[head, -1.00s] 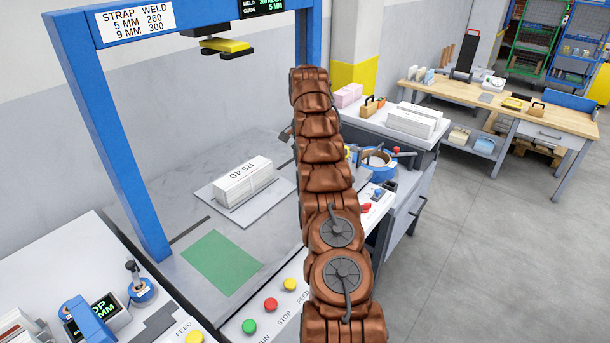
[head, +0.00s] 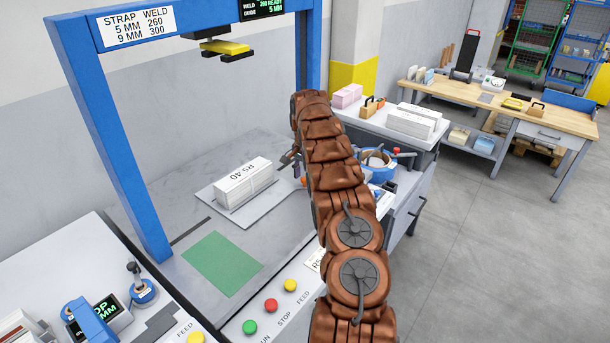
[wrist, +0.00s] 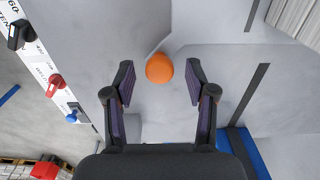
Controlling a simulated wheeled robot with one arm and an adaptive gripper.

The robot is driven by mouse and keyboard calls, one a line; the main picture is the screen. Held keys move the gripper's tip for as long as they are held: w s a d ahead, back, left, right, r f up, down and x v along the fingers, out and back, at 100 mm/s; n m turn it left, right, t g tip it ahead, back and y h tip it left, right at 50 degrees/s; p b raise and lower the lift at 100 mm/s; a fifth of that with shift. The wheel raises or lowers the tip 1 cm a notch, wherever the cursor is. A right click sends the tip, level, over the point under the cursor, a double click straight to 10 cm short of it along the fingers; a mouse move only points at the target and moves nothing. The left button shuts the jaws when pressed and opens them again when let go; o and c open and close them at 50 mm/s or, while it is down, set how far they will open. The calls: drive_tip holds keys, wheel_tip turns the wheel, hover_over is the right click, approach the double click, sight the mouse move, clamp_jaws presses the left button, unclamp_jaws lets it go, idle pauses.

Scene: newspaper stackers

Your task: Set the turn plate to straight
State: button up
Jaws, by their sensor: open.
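The turn plate (head: 262,207) is a flat grey plate on the strapping machine's table, set at an angle, with a white newspaper bundle (head: 243,182) on it. The bundle also shows at the top right of the wrist view (wrist: 298,18). An orange ball knob (wrist: 159,68) lies ahead, between the lines of my two fingers. My gripper (wrist: 158,72) is open, with a finger on each side of the knob and gaps between. In the head view my gripper (head: 289,158) is small and dark, partly hidden by my arm, at the plate's right.
A blue frame (head: 110,130) with a yellow-and-black head (head: 226,47) stands over the table. A green patch (head: 222,262) and coloured buttons (head: 270,305) lie at the front. A side bench with a blue round fixture (head: 378,172) is at the right.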

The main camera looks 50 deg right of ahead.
drive_tip(key=shift+f, duration=0.15)
clamp_jaws()
idle(0.4)
